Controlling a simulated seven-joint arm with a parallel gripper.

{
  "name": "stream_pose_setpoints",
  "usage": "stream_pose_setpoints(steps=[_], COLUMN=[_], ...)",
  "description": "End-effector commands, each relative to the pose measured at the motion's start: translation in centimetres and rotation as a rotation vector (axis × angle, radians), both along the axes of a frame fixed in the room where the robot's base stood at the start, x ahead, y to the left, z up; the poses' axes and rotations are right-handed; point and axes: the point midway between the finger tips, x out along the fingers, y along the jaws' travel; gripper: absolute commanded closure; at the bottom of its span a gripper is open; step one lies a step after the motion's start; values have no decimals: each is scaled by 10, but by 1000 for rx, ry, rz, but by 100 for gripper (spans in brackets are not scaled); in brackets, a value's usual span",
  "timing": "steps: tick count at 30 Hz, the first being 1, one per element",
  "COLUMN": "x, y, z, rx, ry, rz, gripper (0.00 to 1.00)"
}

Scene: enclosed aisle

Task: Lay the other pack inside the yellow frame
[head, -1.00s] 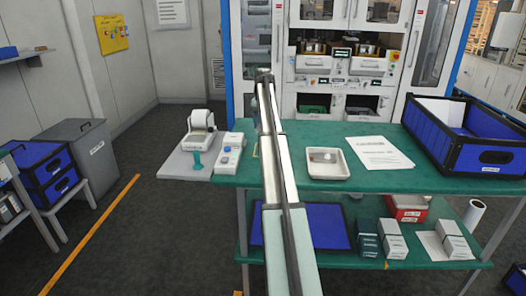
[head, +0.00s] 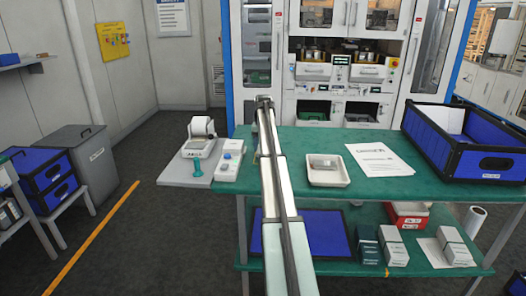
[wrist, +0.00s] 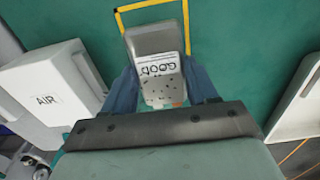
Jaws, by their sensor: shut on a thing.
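In the wrist view my gripper (wrist: 162,92) is shut on a grey pack (wrist: 152,42) with a white label that seems to read GOOD upside down. The pack lies across the yellow frame (wrist: 187,28) on the green table top; the frame's left, far and right edges show around it. Its near side is hidden by the pack and gripper. I cannot tell whether the pack touches the table. In the head view my arm hides the gripper and held pack. Another grey item, perhaps a pack, lies in the white tray (head: 327,182) right of my arm.
A white box marked AIR (wrist: 45,92) stands close left of my gripper. The white tray's edge (wrist: 300,105) is at the right. On the table are a paper sheet (head: 380,160) and a blue crate (head: 480,165). A white device (head: 199,143) stands at the left.

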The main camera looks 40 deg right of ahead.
Motion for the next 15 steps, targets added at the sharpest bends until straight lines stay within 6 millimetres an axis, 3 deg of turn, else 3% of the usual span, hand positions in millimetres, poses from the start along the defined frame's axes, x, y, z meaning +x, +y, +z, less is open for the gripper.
stream_pose_setpoints(steps=[5, 15], x=[-1, 0], y=[0, 0], z=[-20, -22], rx=[1, 0], ry=[1, 0], rz=[0, 0], gripper=[80, 80])
